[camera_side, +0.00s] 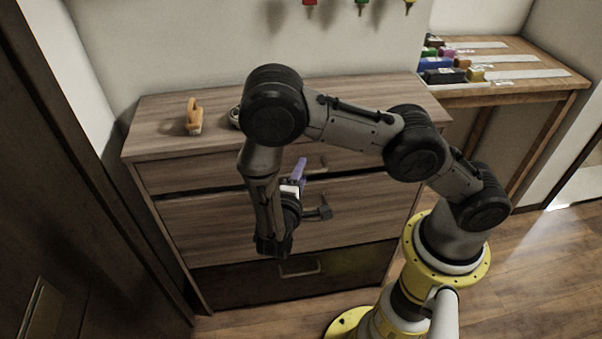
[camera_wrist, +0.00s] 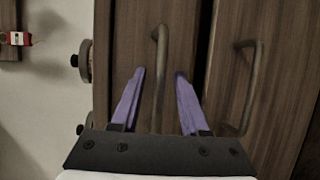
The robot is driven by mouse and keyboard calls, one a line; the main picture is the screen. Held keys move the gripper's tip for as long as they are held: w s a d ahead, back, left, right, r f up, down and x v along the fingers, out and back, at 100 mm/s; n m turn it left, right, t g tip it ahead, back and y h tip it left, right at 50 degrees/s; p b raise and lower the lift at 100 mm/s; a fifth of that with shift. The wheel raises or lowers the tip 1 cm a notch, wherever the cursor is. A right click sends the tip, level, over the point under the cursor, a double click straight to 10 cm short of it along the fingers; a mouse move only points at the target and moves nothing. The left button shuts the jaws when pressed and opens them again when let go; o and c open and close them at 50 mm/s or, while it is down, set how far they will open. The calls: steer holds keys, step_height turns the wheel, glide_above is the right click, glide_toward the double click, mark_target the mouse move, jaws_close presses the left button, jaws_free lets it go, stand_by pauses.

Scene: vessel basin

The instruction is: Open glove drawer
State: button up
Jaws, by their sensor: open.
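The wooden chest has a top drawer (camera_side: 200,176), a middle drawer (camera_side: 205,228) and a dark bottom drawer (camera_side: 235,287). I see no label telling which is the glove drawer. All three look closed. My gripper (camera_side: 301,163) is in front of the top drawer, with open purple fingers. In the wrist view my gripper (camera_wrist: 160,76) points at the top drawer, with its bar handle (camera_wrist: 159,70) between the two fingers. I cannot tell whether the fingertips touch it. The middle drawer's handle (camera_wrist: 250,90) is to the right in that view.
An orange object (camera_side: 194,116) stands on the chest top, left of my arm. A side table (camera_side: 520,78) with colourful items is at the right. A dark door (camera_side: 60,190) is close on the left. Wood floor (camera_side: 535,255) is clear at the right.

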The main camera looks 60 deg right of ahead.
jaws_close()
stand_by(1.4)
